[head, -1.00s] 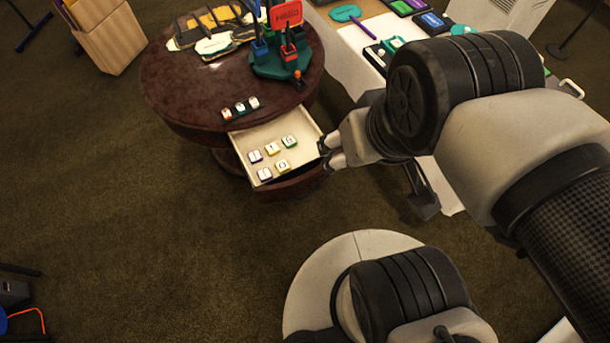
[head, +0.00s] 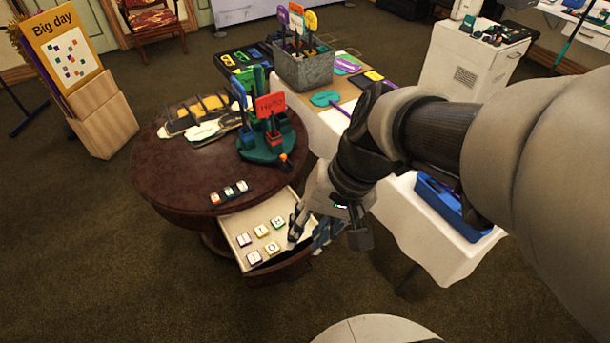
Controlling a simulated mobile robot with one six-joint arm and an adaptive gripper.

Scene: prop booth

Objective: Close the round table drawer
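The round table (head: 165,180) is dark reddish brown and stands left of centre in the head view. Its drawer (head: 238,213) is pulled out toward the lower right, with a pale inside and a dark curved front (head: 278,271). Several small lettered blocks (head: 261,230) lie in the drawer. My gripper (head: 306,238) is at the drawer's right side, near its front corner. Its fingers are small and partly overlapped, so I cannot tell how far they are apart or whether they touch the drawer.
Three small blocks (head: 229,193) sit at the tabletop's edge above the drawer. A green holder with signs (head: 265,147) stands on the tabletop. A white-covered table (head: 440,250) with a blue tray (head: 450,212) is to the right. Carpet in front of the drawer is clear.

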